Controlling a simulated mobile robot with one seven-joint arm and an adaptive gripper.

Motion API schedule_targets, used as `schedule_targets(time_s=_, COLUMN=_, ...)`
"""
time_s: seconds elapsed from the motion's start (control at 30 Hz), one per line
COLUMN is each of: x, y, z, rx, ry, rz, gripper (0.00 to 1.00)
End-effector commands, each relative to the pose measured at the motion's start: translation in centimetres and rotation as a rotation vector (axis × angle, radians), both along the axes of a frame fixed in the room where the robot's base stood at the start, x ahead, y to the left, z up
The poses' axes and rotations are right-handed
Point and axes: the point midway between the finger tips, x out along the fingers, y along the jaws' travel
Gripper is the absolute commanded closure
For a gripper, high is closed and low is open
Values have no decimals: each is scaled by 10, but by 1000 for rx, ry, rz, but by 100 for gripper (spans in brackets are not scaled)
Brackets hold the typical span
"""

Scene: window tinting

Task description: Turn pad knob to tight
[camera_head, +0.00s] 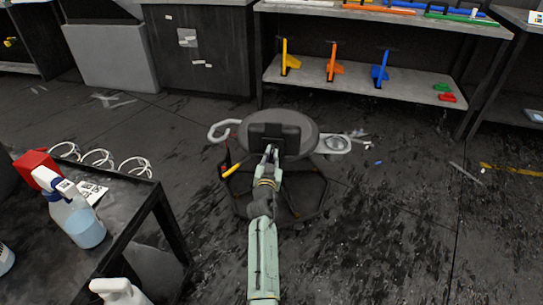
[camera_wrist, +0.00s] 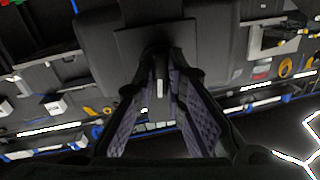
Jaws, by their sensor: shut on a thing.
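The pad is a dark block (camera_head: 281,131) on a round grey top (camera_head: 306,147) of a dark stand. In the wrist view the pad's dark plate (camera_wrist: 132,45) fills the upper middle. The small dark pad knob (camera_wrist: 159,68) with a pale mark stands out from it. My gripper (camera_head: 271,152) reaches the pad's near face. In the wrist view my gripper (camera_wrist: 160,85) has its two patterned fingers on either side of the knob, shut on it. The knob's sides are partly hidden by the fingers. I cannot read any tight marking.
A shelf (camera_head: 350,82) with colored tools is behind. A white hook-like part (camera_head: 217,131) sits left of the stand top. The floor at right is mostly open.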

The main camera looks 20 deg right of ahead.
Motion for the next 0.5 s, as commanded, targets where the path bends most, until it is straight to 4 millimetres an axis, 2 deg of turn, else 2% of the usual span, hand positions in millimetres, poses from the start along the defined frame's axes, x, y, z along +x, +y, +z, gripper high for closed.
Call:
schedule_targets(time_s=0.27, x=0, y=1, z=-4, rx=89, ry=-44, rz=1, gripper=100)
schedule_targets(time_s=0.5, x=0, y=1, z=-7, rx=253, ry=-123, rz=3, gripper=100)
